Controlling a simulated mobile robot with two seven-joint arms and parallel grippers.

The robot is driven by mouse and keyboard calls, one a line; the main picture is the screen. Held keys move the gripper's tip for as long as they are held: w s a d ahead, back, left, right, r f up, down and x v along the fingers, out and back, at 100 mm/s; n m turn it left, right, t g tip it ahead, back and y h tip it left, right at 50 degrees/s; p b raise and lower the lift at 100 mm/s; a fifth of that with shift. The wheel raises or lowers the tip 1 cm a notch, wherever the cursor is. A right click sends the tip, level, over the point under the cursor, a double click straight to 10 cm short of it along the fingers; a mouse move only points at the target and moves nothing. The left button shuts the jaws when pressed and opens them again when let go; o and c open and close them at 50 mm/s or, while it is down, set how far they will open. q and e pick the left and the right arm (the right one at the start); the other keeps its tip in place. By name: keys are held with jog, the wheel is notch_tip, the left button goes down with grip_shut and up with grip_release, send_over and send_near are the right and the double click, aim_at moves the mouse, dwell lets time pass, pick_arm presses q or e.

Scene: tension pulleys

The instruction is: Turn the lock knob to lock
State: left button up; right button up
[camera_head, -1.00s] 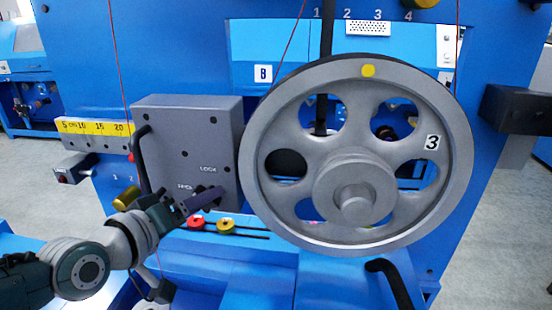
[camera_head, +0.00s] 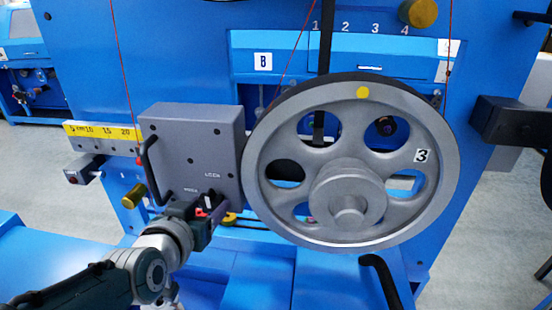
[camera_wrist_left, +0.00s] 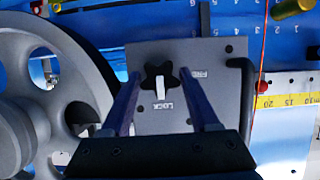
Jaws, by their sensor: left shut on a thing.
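The lock knob (camera_wrist_left: 158,76) is a black star-shaped knob with a white pointer, on the face of a grey box (camera_head: 195,150). In the left wrist view its pointer points down toward the word LOCK; another label, partly readable, sits to its right. My left gripper (camera_wrist_left: 164,78) has one finger on each side of the knob and is shut on it. My right gripper is not in view.
A large grey pulley wheel (camera_head: 350,165) stands close to the right of the box. A black handle (camera_head: 150,168) curves along the box's left side. A yellow scale (camera_head: 105,132) and a brass knob (camera_head: 134,196) lie left of it.

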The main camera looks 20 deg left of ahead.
pick_arm(q)
jog(key=shift+w+r, duration=0.1)
dwell(0.4)
jog(key=o, duration=1.4)
jog(key=shift+c, duration=0.2)
jog(key=shift+s+d+r+p, duration=0.1)
jog(key=shift+s+r+p, duration=0.05)
jog(key=shift+s+p, duration=0.2)
jog(key=p+v, duration=0.3)
jog(key=v, duration=0.6)
jog(key=shift+p, duration=0.4)
jog(key=shift+s+d, duration=0.1)
